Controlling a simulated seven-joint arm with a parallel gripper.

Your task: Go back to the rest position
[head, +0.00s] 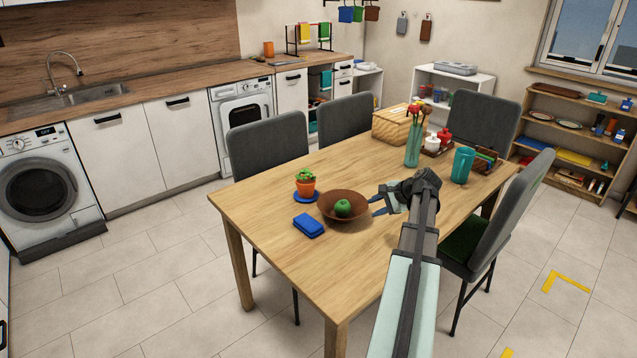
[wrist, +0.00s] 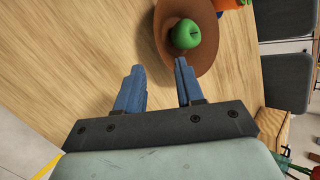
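My gripper (head: 376,204) is above the wooden table, close to the right side of a brown bowl (head: 358,216) in the head view. Its two blue fingers are apart, with nothing between them, as the wrist view (wrist: 157,90) shows. A green apple (head: 343,207) lies in the bowl. The apple (wrist: 186,34) and the bowl (wrist: 205,62) also show just beyond the fingertips in the wrist view. My arm reaches in from the bottom right of the head view.
On the table (head: 270,268) are a potted plant (head: 306,184) on a blue saucer, a blue block-like item (head: 308,226), a glass vase (head: 413,146), a teal cup (head: 462,165) and a woven box (head: 394,126). Grey chairs (head: 268,146) surround it. The table's front part is clear.

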